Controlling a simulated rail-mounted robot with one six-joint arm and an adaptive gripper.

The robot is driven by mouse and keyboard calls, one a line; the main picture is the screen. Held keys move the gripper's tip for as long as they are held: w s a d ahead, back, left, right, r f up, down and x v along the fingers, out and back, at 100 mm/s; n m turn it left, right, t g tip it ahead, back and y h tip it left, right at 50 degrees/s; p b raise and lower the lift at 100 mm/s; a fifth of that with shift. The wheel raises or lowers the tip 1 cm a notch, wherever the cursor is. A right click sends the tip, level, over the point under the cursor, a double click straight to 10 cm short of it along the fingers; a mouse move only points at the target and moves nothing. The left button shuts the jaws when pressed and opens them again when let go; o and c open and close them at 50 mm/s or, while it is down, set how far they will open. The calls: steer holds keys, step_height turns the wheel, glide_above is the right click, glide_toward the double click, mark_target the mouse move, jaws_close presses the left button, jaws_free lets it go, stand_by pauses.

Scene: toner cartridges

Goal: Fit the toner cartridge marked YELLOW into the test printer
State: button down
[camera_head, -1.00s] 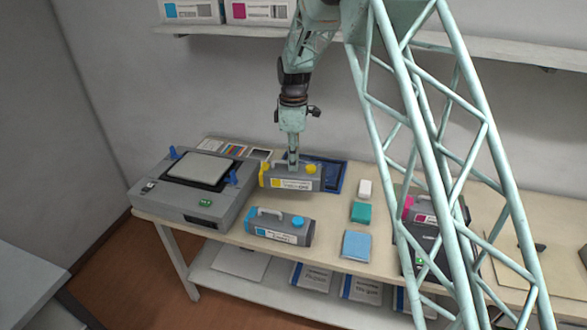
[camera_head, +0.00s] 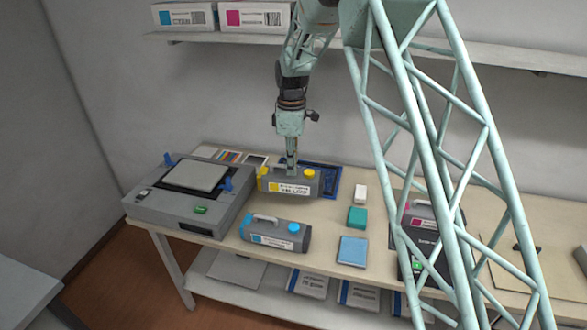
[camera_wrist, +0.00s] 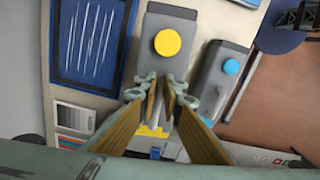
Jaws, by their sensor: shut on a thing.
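The yellow-marked cartridge (camera_head: 287,187) is a grey body with yellow caps and a white label with a yellow square. It lies level at the back of the table, in front of the blue panel. My gripper (camera_head: 291,172) points down and is shut on its top handle; I cannot tell whether the cartridge is clear of the table. In the wrist view its round yellow cap (camera_wrist: 167,42) shows beyond my fingers (camera_wrist: 161,92). The grey machine with blue levers (camera_head: 178,212), likely the test printer, stands to its left; its slot interior is not clear from here.
A cyan-marked cartridge (camera_head: 275,235) lies in front. The blue panel (camera_head: 328,179) is behind. A white block (camera_head: 360,193), teal block (camera_head: 357,217) and blue pad (camera_head: 352,251) lie to the right. A dark unit with a magenta cartridge (camera_head: 420,210) is partly hidden by my lattice column.

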steer(key=s+d+r+m+b, duration=0.1)
steer(key=s+d+r+m, duration=0.2)
steer(key=d, duration=0.5)
steer(key=s+d+r+m+b, duration=0.2)
steer(key=s+d+r+m, duration=0.2)
steer(key=s+d+m, duration=0.2)
steer(key=s+d+r+m+b, duration=0.2)
steer(key=s+d+r+m, duration=0.1)
steer(key=s+d+m, duration=0.2)
steer(key=d+m, duration=0.2)
steer(key=d, duration=0.2)
steer(key=shift+d+r+m, duration=0.2)
steer(key=shift+d+m, duration=0.1)
steer(key=shift+d, duration=0.15)
